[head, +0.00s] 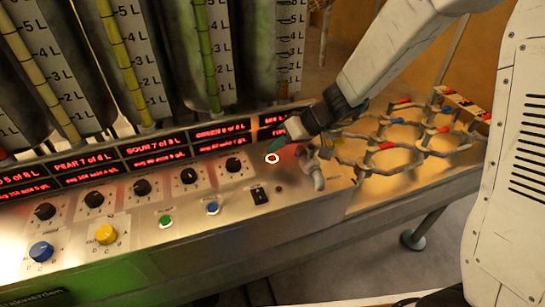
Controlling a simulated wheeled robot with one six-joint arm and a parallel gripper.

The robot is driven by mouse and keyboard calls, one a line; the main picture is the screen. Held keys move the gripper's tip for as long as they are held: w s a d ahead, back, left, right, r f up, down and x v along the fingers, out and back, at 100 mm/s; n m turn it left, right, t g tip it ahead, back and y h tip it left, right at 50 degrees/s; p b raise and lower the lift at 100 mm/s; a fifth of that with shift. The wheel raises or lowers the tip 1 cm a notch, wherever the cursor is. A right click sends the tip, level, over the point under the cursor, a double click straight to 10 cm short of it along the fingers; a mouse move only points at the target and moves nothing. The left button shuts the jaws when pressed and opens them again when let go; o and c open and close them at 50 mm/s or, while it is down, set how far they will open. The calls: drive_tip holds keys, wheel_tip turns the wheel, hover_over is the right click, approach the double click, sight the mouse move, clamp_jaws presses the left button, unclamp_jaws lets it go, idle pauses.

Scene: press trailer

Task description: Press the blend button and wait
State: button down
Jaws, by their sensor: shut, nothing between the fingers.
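The control panel (235,215) of the machine slopes across the middle of the head view. It carries a small green button (166,221), a small blue button (212,208) and a black switch (260,196). Their labels are too small to read, so I cannot tell which is the blend button. My gripper (278,146) reaches in from the upper right, shut and empty, with its greenish fingertips in front of the right end of the red displays. It is above and right of these buttons, apart from them.
Tall graduated tubes (135,60) stand behind the red text displays (85,163). Black dials (142,187), a large blue knob (41,251) and a yellow knob (106,234) sit on the panel. A grey fitting (313,172) and a ring rack (385,158) are at right.

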drive_tip(key=shift+r, duration=2.5)
drive_tip(key=shift+r, duration=0.1)
wheel_tip(320, 180, up, 10)
hover_over(276, 158)
drive_tip(key=shift+d, duration=0.1)
